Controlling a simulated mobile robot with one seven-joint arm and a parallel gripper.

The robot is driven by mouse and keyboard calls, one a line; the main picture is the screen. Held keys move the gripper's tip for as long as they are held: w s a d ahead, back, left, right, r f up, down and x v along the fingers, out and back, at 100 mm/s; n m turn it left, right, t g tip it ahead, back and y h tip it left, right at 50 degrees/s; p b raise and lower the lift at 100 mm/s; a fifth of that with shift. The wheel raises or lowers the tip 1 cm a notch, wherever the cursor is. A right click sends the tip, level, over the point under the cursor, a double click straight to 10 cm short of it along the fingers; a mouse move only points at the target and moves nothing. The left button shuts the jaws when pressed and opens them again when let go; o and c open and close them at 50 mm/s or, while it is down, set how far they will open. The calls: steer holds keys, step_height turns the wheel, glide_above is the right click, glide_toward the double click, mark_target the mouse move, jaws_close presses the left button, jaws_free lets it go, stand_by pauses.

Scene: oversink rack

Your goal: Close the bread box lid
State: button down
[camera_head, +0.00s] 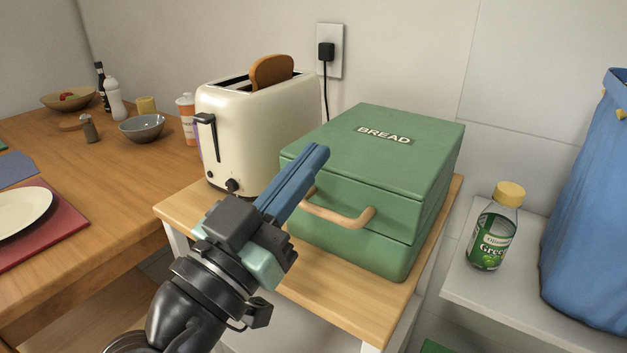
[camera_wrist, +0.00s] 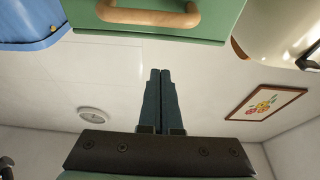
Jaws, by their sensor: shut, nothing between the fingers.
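The green bread box (camera_head: 430,140) stands on a small wooden-topped stand, with a BREAD label (camera_head: 384,134) on its lid. The lid lies flat and level on the lower box, with a thin seam between them and no open gap that I can see. A wooden handle (camera_head: 345,217) is on the front; it also shows at the top of the wrist view (camera_wrist: 148,17). My gripper (camera_head: 323,150) is shut and empty. Its blue fingers point up in front of the box's front left part and hide some of it. Contact cannot be told.
A cream toaster (camera_head: 245,135) with bread stands close left of the box. A green-labelled bottle (camera_head: 490,232) and a blue bag (camera_head: 590,210) are on a white surface at right. The wooden table (camera_head: 100,165) at left holds bowls and a plate.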

step_height(320, 180, down, 6)
steer(key=b, duration=0.8)
steer(key=shift+s+a+f+t, duration=0.2)
steer(key=shift+s+a+t, duration=0.1)
steer(key=shift+s+t, duration=0.15)
steer(key=shift+f, duration=0.15)
